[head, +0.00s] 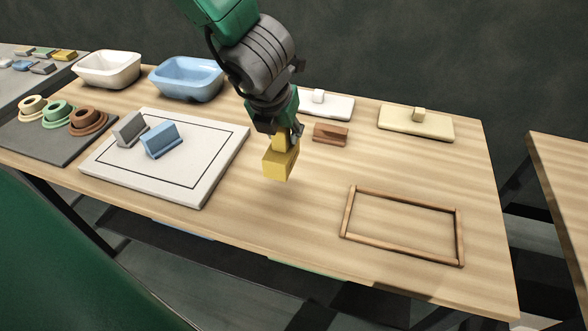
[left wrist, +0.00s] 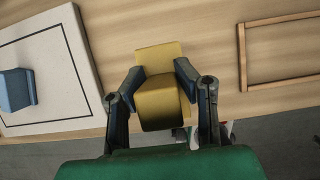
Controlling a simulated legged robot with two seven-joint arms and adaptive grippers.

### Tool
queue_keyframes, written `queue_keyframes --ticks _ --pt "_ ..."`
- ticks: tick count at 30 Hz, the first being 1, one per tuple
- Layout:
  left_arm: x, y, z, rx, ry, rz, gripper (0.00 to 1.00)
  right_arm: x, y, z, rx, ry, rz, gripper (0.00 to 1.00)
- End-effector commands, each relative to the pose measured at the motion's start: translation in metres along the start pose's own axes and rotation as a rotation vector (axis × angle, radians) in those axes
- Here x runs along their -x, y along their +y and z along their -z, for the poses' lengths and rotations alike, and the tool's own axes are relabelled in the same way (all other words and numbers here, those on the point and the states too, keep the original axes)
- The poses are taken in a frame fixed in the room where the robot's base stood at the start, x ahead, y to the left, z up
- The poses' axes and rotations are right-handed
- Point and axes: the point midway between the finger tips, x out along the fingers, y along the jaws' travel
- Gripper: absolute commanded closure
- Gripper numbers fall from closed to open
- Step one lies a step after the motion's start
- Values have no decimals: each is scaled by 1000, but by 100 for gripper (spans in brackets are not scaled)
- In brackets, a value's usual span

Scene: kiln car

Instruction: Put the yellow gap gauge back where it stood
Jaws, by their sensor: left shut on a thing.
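The yellow gap gauge (head: 281,160) is held in my left gripper (head: 287,130), above the wooden table between the white board and the wooden frame. In the left wrist view the gauge (left wrist: 163,95) sits between the two fingers of the left gripper (left wrist: 160,82), which are shut on it. In the head view the gauge appears to hang clear of the table top; its exact height is hard to tell. My right gripper is not in view.
A white board (head: 207,185) with a black outline bears a grey block (head: 129,130) and a blue block (head: 161,140). A thin wooden frame (head: 402,244) lies empty at right. A brown block (head: 331,134), cream slab (head: 415,124), blue basin (head: 187,80) and white basin (head: 108,70) stand behind.

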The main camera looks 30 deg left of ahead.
Motion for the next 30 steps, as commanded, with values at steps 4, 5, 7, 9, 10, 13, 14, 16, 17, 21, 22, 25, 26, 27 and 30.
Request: queue_keyframes --ticks 4,5,7,9,10,13,14,16,17,21,22,25,26,27,30 --pt "-36 2 12 1 8 0 100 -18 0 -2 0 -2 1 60" --pt "-40 2 13 1 8 0 100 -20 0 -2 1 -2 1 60" --pt "-48 1 16 1 6 0 100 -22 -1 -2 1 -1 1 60" --pt "-51 0 18 1 6 -2 100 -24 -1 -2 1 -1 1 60" --pt "-53 -1 19 0 5 -2 100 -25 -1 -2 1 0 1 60" --pt "-65 -2 25 -1 5 -2 100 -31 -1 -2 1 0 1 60" --pt "-70 -3 27 -2 6 -3 100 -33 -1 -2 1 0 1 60" --pt "-78 -4 30 -3 4 -4 100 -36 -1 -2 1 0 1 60" --pt "-80 -4 32 -3 5 -5 100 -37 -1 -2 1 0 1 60" --pt "-84 -3 32 -1 3 -3 100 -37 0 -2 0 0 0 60" --pt "-84 -2 32 0 3 -2 100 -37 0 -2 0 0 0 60" --pt "-84 -1 32 1 3 -1 100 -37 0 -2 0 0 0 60" --pt "-84 0 32 1 3 -1 100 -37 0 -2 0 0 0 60" --pt "-84 0 32 2 4 0 100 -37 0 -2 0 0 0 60" --pt "-87 1 33 2 5 0 67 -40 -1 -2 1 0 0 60"
